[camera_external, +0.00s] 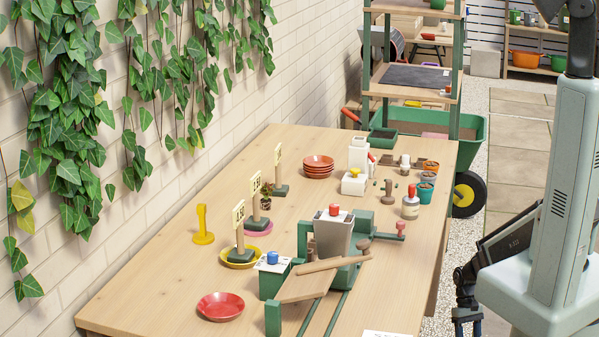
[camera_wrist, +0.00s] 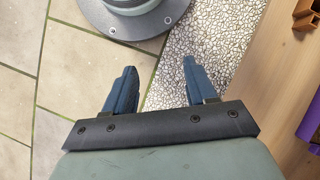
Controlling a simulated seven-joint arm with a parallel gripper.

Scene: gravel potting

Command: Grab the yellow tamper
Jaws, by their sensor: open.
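The yellow tamper (camera_external: 202,225) stands upright on the wooden table in the external view, left of the yellow saucer and near the brick wall side. It does not show in the wrist view. My gripper (camera_external: 467,322) hangs beside the table's right edge in the external view, far from the tamper. In the wrist view my gripper (camera_wrist: 157,72) has its two blue fingers apart, with only gravel and paving below them and nothing between them.
The table (camera_external: 150,290) holds a green press-like device (camera_external: 273,282), a red saucer (camera_external: 220,306), a yellow saucer (camera_external: 228,261) with a sign, stacked orange saucers (camera_external: 318,166), and several pots and bottles. Ivy (camera_external: 75,130) hangs on the wall. Table surface around the tamper is mostly clear.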

